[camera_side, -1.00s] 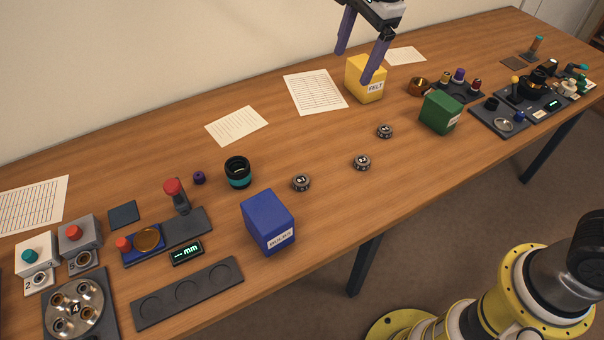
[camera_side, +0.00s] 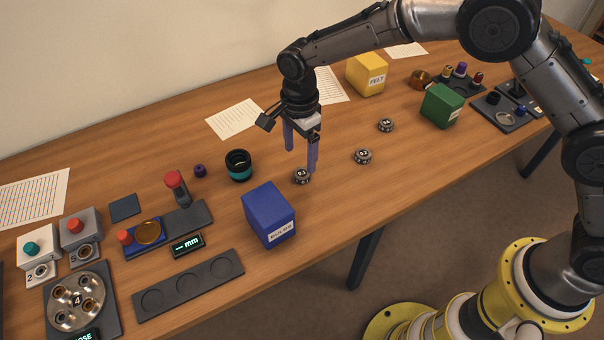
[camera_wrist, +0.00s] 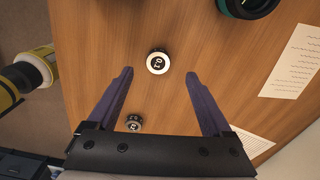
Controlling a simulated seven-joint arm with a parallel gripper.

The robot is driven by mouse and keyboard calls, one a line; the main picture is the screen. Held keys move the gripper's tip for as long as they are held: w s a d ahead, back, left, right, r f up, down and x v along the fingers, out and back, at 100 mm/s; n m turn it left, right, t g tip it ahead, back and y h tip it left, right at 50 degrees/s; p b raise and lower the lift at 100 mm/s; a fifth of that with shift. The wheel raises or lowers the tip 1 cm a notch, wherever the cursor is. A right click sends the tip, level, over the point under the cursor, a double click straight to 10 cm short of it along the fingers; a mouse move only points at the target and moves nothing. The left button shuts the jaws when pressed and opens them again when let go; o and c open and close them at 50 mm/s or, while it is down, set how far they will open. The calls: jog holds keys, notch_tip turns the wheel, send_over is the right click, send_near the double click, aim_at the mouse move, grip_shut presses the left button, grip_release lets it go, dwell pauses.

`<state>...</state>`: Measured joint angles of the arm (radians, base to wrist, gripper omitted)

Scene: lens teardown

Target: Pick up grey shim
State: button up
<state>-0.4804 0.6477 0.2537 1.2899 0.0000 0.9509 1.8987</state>
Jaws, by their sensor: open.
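Three small round grey pieces with dark numbered tops, which look like the shims, lie apart on the table. The nearest one to my gripper (camera_side: 300,161) is the left disc (camera_side: 302,176); the others are the middle disc (camera_side: 363,157) and the right disc (camera_side: 386,125). My gripper points down with its purple fingers apart and empty, just above and behind the left disc. In the wrist view a disc (camera_wrist: 157,62) shows between and slightly beyond the fingertips (camera_wrist: 159,74), and another disc (camera_wrist: 134,123) lies closer to the palm.
A blue box (camera_side: 268,213) stands close to the left disc at front left, and a black-and-teal lens barrel (camera_side: 239,165) behind it. A dark tray with round recesses (camera_side: 188,285) lies at front left. A green box (camera_side: 442,105) and yellow box (camera_side: 367,74) stand to the right.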

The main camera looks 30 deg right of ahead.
aim_at(302, 173)
jog(key=shift+s+d+f, duration=0.1)
jog(key=shift+d+f, duration=0.05)
jog(key=shift+f, duration=2.85)
grip_shut()
